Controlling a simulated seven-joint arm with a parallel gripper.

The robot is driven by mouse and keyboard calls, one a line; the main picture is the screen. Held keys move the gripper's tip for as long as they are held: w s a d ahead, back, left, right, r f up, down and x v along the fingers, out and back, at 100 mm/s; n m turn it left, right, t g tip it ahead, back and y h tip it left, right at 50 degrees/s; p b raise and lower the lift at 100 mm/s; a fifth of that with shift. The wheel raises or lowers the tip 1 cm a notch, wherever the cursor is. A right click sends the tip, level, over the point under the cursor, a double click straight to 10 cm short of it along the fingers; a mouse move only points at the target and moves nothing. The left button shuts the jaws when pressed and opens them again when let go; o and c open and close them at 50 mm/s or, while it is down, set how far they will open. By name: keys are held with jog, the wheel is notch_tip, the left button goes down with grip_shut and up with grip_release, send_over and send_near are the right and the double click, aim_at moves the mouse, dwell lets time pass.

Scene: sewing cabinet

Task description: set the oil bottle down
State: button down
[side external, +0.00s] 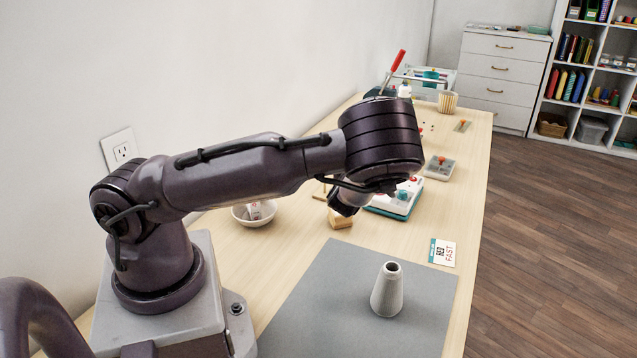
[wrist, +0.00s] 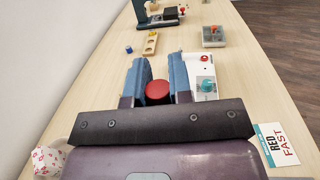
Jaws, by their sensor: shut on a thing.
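My gripper (wrist: 158,88) shows in the wrist view with its two blue fingers shut on a round red top, which I take to be the oil bottle's cap (wrist: 157,92). The rest of the oil bottle is hidden behind my gripper in that view. In the side external view my gripper (side external: 344,204) is low over the table, past the far edge of the grey mat (side external: 300,315). A tan, block-like thing (side external: 340,221) shows just below it. I cannot tell whether this is part of the bottle, or how high the bottle's base is.
A pale cone (side external: 387,290) stands on the mat. A bowl (side external: 254,221) with a patterned thing is to the left. A white device (side external: 398,199) with red and teal knobs is just beyond my gripper. A printed card (side external: 442,252) lies near the right edge.

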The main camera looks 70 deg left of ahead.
jog(key=s+a+r+n+g+y, duration=0.1)
jog(key=s+a+n+g+y, duration=0.1)
jog(key=s+a+n+g, duration=0.5)
jog(key=s+a+r+n+g+y, duration=0.1)
jog(key=s+a+r+g+y, duration=0.2)
jog(key=s+a, duration=0.7)
jog(key=w+a+f, duration=0.3)
jog(key=a+f, duration=0.3)
jog(key=f, duration=0.1)
jog(key=w+a+f+g, duration=0.1)
jog(key=w+a+f, duration=0.3)
jog(key=a+f, duration=0.1)
jog(key=shift+w+a+f, duration=0.3)
jog(key=shift+a+f, duration=0.1)
jog(key=shift+f, duration=0.45)
jog(key=shift+f, duration=0.2)
jog(key=c, duration=1)
grip_release()
jog(key=shift+c, duration=0.2)
